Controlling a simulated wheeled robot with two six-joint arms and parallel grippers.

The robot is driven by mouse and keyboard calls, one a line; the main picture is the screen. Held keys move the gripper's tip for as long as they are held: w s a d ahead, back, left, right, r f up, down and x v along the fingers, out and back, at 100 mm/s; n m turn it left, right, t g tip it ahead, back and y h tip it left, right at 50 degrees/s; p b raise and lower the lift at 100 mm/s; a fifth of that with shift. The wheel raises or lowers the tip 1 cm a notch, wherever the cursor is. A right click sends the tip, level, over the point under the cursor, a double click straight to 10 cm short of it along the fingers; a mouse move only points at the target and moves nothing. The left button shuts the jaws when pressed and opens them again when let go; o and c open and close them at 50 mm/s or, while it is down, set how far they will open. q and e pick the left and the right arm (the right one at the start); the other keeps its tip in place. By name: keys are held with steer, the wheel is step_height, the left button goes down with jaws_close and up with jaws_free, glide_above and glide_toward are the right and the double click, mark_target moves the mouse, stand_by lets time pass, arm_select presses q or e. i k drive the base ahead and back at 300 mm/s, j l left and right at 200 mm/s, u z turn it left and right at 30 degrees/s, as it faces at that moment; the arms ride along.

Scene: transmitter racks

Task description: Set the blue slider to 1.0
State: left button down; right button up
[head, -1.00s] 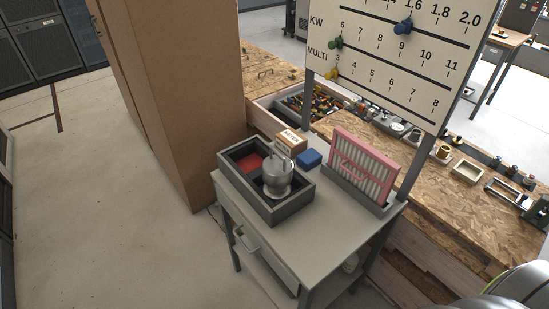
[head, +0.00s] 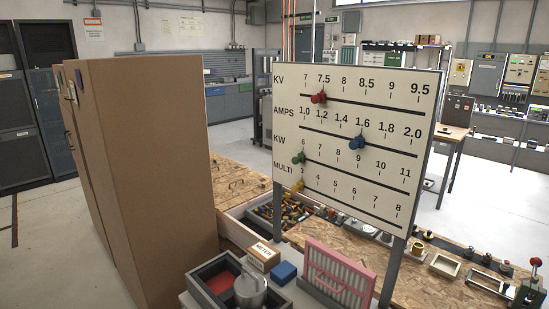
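A white scale board (head: 345,205) with four marked rows stands upright on grey posts in the middle of the head view. The blue slider (head: 357,142) sits on the AMPS line, close to the 1.6 mark. The 1.0 mark is at the left end of that line. A red slider (head: 319,97) is on the KV line near 7.5. A green slider (head: 299,158) is at the left end of the KW line, near 6. A yellow slider (head: 297,186) is at the left end of the MULTI line, near 3. Neither gripper is in view.
A tall brown cabinet (head: 150,170) stands left of the board. Below the board, a cart holds a grey tray (head: 196,293) with a metal pot (head: 250,291), a blue block (head: 284,272) and a pink-framed filter (head: 340,272). A wooden bench (head: 445,285) runs behind.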

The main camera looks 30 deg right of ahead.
mark_target(359, 142)
steer(key=z, duration=1.25)
